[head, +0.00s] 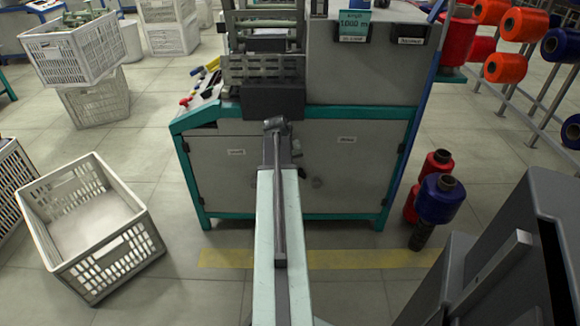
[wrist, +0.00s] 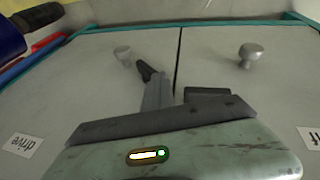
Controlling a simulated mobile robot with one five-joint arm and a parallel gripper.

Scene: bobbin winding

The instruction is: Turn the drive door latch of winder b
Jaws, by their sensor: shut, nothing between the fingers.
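The winder (head: 365,75) stands straight ahead, with two grey lower doors in a teal frame. In the wrist view, which looks upside down, the drive label (wrist: 22,144) is on the left door. That door's latch, a grey knob (wrist: 122,53), is beside the seam between the doors. My gripper (wrist: 148,70) is shut and empty, its dark tips close to this knob; I cannot tell whether they touch. In the head view the drive latch (head: 316,183) shows right of my arm, on the right door (head: 350,170). My arm hides most of my gripper there.
The other door's knob (wrist: 250,53) is across the seam. Red and blue spools (head: 442,198) stand on the floor right of the winder. An empty white crate (head: 130,255) lies at front left. Spool racks stand at right. Floor between crate and winder is clear.

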